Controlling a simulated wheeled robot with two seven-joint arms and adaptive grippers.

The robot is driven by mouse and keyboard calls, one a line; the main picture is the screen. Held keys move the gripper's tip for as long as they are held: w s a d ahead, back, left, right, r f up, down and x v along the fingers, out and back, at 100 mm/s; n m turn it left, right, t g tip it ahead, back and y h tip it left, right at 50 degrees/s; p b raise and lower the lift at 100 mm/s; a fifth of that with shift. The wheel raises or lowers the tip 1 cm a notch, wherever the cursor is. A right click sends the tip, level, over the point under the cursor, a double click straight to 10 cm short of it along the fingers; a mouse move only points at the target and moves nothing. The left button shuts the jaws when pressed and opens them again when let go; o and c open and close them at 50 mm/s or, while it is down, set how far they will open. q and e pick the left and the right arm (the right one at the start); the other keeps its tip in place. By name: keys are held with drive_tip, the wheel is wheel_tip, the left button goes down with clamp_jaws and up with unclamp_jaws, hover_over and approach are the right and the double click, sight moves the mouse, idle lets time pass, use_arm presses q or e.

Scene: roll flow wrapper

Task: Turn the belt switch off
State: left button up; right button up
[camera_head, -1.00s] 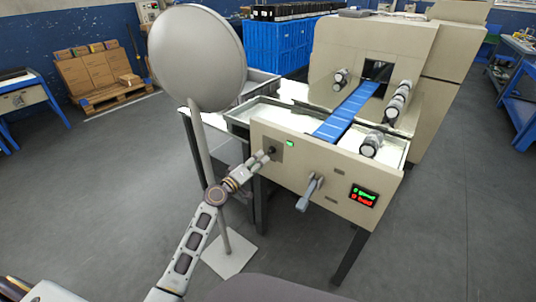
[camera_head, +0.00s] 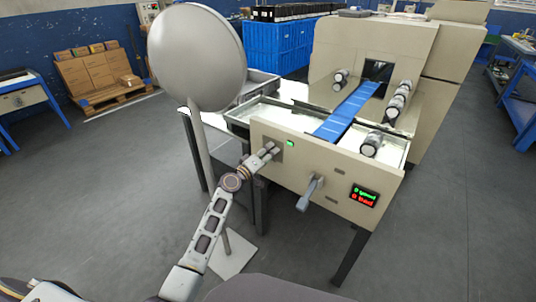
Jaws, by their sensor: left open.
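The wrapper machine's beige front panel (camera_head: 335,178) faces me. The belt switch sits on a small dark plate (camera_head: 279,153) at the panel's upper left; its knob is mostly hidden behind my gripper. A green lamp (camera_head: 290,143) is lit just right of the plate. My left gripper (camera_head: 270,148) is open, with its fingertips at the switch plate. I cannot tell whether they touch the knob. My right gripper is not in view.
A grey lever (camera_head: 311,193) sticks out of the panel, left of a lit counter display (camera_head: 364,195). A blue belt (camera_head: 347,112) runs into the machine housing.

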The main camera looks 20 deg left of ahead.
use_arm(q)
drive_tip(key=shift+c, duration=0.4)
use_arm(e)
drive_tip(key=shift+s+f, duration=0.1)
use_arm(q)
drive_tip(key=c, duration=1)
drive_tip(key=shift+o, duration=0.4)
drive_tip(key=shift+n, duration=0.4)
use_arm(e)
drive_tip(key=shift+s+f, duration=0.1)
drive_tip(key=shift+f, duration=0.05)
use_arm(q)
drive_tip(key=shift+n+p, duration=2.3)
drive_tip(key=shift+n, duration=3.4)
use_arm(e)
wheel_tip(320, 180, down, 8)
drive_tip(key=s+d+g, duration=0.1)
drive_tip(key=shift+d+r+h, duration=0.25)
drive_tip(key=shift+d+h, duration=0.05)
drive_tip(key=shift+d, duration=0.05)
use_arm(q)
drive_tip(key=o, duration=1)
